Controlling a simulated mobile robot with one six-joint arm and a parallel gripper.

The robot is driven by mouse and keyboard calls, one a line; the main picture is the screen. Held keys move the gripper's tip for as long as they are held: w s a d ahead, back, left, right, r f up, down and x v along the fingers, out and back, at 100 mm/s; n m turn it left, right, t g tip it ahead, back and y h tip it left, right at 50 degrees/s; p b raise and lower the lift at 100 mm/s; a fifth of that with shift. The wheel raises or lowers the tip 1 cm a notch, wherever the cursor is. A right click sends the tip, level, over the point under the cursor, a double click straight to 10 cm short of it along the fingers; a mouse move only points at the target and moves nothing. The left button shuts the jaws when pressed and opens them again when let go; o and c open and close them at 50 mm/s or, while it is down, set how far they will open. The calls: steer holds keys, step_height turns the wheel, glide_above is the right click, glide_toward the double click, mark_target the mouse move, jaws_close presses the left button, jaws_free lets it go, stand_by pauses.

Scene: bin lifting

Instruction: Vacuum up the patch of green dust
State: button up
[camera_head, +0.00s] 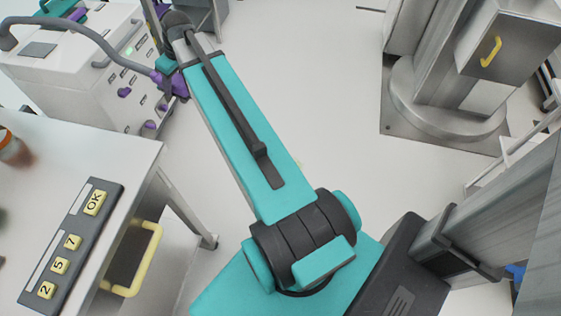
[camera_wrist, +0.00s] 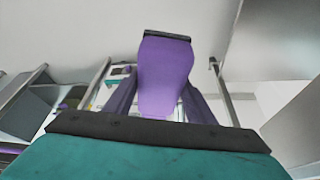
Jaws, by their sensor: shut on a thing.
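The white vacuum machine (camera_head: 85,75) stands at the upper left of the head view. Its grey hose (camera_head: 75,28) arches over to a purple nozzle (camera_head: 178,86) at the far end of my arm. My gripper (camera_wrist: 158,100) shows in the wrist view as purple fingers on both sides of the purple nozzle (camera_wrist: 165,75), shut on it. The nozzle has a dark edge at its far end. I see no patch of green dust in either view.
A steel table (camera_head: 70,140) with a keypad (camera_head: 72,245) and yellow handle (camera_head: 140,255) stands at the left. A metal machine (camera_head: 450,75) on a round base stands at the upper right. Pale floor (camera_head: 320,110) between them is clear.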

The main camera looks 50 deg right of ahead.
steer(key=s+d+f+n+b, duration=0.1)
steer(key=s+d+f+b, duration=0.5)
steer(key=f, duration=1.5)
steer(key=s+d+f+n+b, duration=0.1)
steer(key=s+d+f+b, duration=0.6)
steer(key=d+f+b, duration=0.7)
steer(key=s+d+f+y+b, duration=0.1)
steer(key=s+d+f+b, duration=0.5)
steer(key=f, duration=2.2)
steer(key=d+b, duration=0.4)
steer(key=shift+s+d+f+n, duration=0.3)
steer(key=shift+f+n, duration=0.1)
steer(key=shift+f, duration=0.1)
